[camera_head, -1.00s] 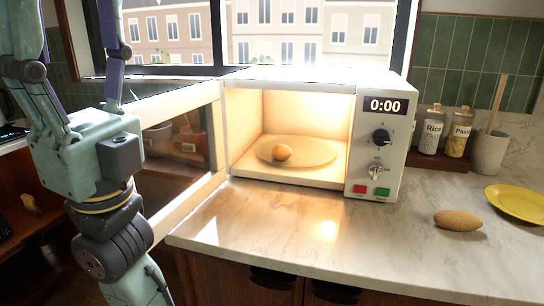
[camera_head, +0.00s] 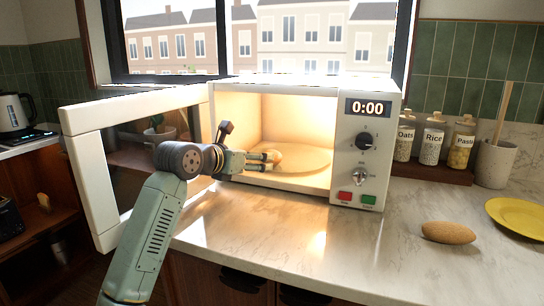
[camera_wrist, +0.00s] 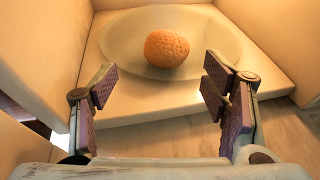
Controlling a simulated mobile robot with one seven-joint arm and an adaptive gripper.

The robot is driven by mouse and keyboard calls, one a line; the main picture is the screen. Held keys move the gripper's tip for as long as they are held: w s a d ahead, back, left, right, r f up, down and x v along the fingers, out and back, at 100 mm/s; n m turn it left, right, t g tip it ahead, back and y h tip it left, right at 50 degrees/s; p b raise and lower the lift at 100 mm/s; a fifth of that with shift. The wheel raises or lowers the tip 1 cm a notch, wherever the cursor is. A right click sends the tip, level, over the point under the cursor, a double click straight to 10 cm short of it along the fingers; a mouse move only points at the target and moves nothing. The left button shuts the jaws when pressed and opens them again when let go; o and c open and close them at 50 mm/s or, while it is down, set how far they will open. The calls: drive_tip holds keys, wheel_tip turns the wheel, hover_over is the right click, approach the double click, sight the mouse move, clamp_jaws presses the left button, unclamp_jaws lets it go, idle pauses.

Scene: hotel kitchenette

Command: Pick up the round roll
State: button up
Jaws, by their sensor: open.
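The round roll (camera_wrist: 166,49) is a small, bumpy, orange-brown ball on the round turntable plate (camera_wrist: 118,50) inside the lit microwave (camera_head: 368,187). In the head view the roll (camera_head: 276,155) shows just beyond my fingertips. My gripper (camera_head: 266,161) reaches into the microwave opening from the left, roughly level. In the wrist view my gripper (camera_wrist: 158,88) is open and empty, its two fingers spread, with the roll ahead of the gap and apart from the fingers. The fingers partly cover the plate in the head view.
The open microwave door (camera_head: 85,150) stands left, behind my arm. The microwave's side walls bound my gripper's space. On the counter (camera_head: 300,240) right lie an oval brown roll (camera_head: 448,232) and a yellow plate (camera_head: 520,214). Labelled jars (camera_head: 432,140) stand behind. The front counter is clear.

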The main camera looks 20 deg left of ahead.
drive_tip(key=x, duration=0.2)
drive_tip(key=p+x, duration=0.1)
drive_tip(key=x, duration=0.1)
drive_tip(key=d+p+x, duration=0.1)
drive_tip(key=x, duration=0.1)
drive_tip(key=shift+r, duration=0.4)
drive_tip(key=shift+w+f, duration=0.15)
drive_tip(key=shift+w, duration=0.05)
drive_tip(key=shift+c, duration=0.6)
drive_tip(key=c, duration=1.2)
